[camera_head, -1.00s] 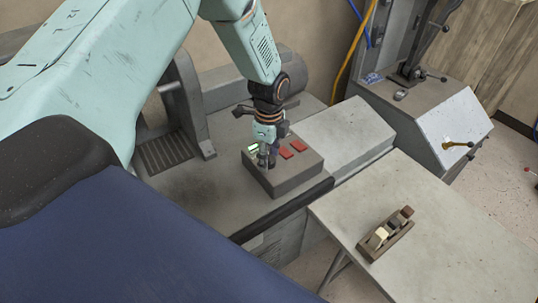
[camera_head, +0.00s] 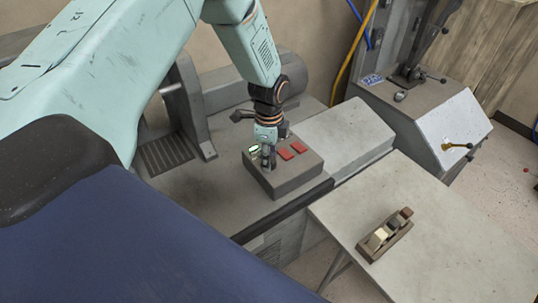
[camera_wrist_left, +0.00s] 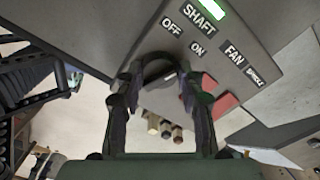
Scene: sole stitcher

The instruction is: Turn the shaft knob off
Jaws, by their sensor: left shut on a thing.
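The shaft knob (camera_wrist_left: 157,68) is a dark round knob on the grey control box (camera_head: 295,178), under the labels SHAFT, OFF and ON in the left wrist view. My left gripper (camera_head: 268,162) points down at the left part of the box in the head view. Its two fingers (camera_wrist_left: 159,76) are shut on the knob, one on each side. The fingers hide part of the knob, and I cannot tell which label it points to. A green lit indicator (camera_wrist_left: 208,6) shows by the SHAFT label. My right gripper is not in view.
Two red switches (camera_head: 292,151) sit on the box beside the gripper. A grey table (camera_head: 450,240) with a wooden hand plane (camera_head: 385,235) stands at the right.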

